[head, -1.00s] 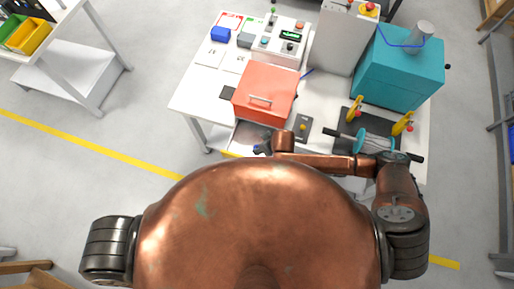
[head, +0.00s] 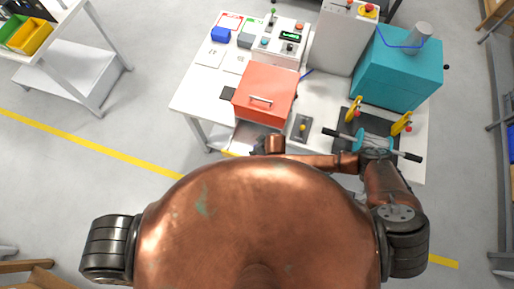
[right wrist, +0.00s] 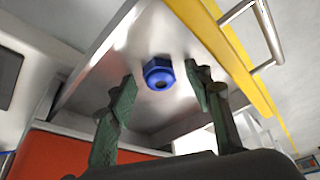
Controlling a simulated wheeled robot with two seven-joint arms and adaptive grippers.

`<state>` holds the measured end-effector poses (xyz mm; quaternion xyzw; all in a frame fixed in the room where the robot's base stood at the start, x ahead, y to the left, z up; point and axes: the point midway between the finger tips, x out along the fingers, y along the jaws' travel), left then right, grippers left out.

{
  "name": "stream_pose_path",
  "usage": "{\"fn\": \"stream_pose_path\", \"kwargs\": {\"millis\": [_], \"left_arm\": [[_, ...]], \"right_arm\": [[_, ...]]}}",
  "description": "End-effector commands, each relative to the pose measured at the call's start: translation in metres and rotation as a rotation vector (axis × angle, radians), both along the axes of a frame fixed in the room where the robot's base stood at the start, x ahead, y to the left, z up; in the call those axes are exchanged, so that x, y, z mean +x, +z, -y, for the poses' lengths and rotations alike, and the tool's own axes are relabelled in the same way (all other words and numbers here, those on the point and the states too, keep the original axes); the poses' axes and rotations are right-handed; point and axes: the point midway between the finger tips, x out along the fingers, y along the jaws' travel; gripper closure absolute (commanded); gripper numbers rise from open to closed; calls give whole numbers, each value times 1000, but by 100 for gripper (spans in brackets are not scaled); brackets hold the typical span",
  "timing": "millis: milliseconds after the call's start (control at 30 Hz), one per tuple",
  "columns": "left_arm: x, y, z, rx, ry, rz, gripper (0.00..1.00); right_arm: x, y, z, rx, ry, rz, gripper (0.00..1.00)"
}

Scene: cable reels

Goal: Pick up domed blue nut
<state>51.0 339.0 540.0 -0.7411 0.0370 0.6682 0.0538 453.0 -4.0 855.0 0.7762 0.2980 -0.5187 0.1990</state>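In the head view the drawer (head: 246,135) shows below the orange box, and my right wrist hides the nut and most of that gripper (head: 258,147). My left gripper is not in view.
The drawer has a yellow front edge (right wrist: 228,55) and a metal handle (right wrist: 268,35) close to the right finger. The orange box (head: 264,95), a small switch box (head: 301,128) and a reel stand with a cyan reel (head: 374,143) are on the white table (head: 200,88).

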Motion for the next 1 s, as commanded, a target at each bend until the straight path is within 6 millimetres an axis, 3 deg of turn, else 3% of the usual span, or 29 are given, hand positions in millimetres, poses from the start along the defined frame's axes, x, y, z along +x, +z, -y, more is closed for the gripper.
{"fn": "stream_pose_path", "kwargs": {"millis": [400,767,1000], "left_arm": [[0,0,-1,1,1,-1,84],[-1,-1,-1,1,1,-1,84],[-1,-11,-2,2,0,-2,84]], "right_arm": [[0,0,0,0,0,0,83],[0,3,0,0,0,0,83],[0,32,-1,4,0,1,83]]}}
